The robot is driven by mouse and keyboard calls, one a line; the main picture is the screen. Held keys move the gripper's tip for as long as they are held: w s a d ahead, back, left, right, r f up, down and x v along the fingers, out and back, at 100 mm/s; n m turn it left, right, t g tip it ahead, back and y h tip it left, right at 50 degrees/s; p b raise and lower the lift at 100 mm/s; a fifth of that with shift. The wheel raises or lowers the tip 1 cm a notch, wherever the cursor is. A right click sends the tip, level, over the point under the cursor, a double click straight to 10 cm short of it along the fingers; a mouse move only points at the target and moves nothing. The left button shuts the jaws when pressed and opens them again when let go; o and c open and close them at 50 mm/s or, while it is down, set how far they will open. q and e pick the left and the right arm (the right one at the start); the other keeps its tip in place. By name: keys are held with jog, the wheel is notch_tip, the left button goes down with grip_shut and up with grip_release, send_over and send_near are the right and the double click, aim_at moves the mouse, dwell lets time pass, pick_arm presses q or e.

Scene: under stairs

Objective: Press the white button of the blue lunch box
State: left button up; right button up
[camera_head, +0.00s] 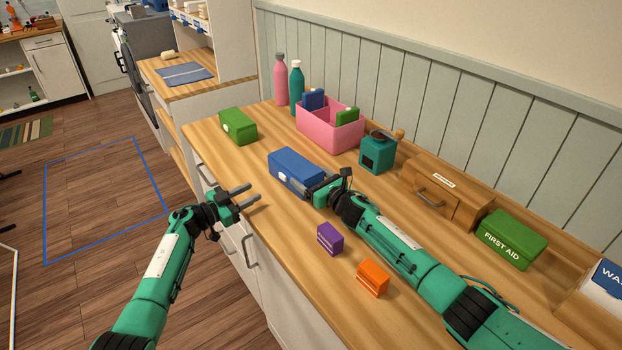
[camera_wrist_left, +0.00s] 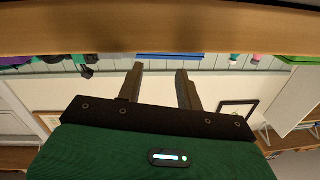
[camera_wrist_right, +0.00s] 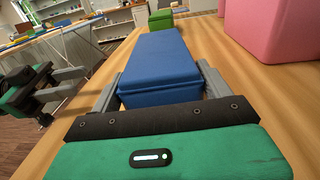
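The blue lunch box (camera_head: 297,165) sits on the wooden counter. Its white button (camera_head: 283,177) is on the long side facing the counter's front edge. My right gripper (camera_head: 318,190) is at the box's near end, its fingers along both long sides and seemingly touching them. The right wrist view shows the blue lid (camera_wrist_right: 160,60) between the fingers; the button is hidden there. My left gripper (camera_head: 251,194) is open and empty by the counter's front edge, left of and apart from the button. The left wrist view shows its two fingers (camera_wrist_left: 158,88) spread with nothing between.
A green box (camera_head: 238,126) stands beyond the lunch box. A pink bin (camera_head: 325,137) and teal grinder (camera_head: 377,152) stand behind. Purple (camera_head: 330,239) and orange (camera_head: 372,279) boxes lie nearer. A drawer handle (camera_head: 249,250) juts from the cabinet front below.

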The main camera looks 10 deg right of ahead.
jog(key=c, duration=0.4)
pick_arm(q)
grip_shut()
pick_arm(e)
jog(key=shift+c, duration=0.2)
jog(key=shift+f, duration=0.1)
dwell(1.0)
